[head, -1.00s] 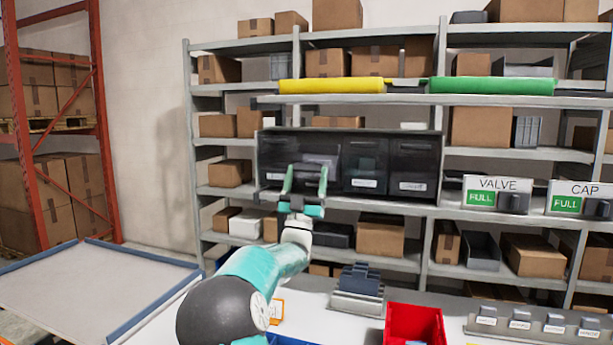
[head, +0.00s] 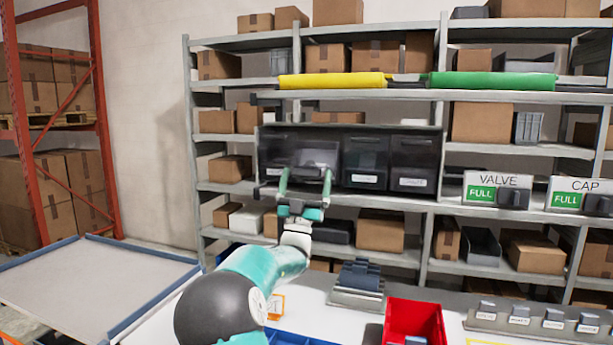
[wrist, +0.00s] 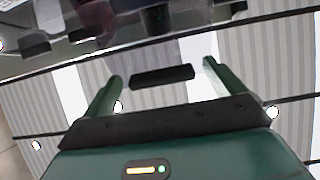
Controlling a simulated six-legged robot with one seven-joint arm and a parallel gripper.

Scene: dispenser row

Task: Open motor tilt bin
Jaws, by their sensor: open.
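A row of dark, see-through tilt bins (head: 365,160) hangs on the shelf in the head view. Their white labels are too small to read, so I cannot tell which is the motor bin. My gripper (head: 305,174) is open, with its fingers pointing up in front of the second bin from the left (head: 318,157). That bin's face looks paler than its neighbours; I cannot tell how far it is tilted. In the wrist view a dark bar, apparently a handle (wrist: 162,76), shows between the spread fingers of my gripper (wrist: 162,82), without visible finger contact.
A yellow roll (head: 335,81) and a green roll (head: 490,82) lie above the bins. VALVE (head: 497,190) and CAP (head: 583,195) dispensers stand at right. Below are a red bin (head: 413,318), a grey holder (head: 358,285) and a blue-edged table (head: 90,285).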

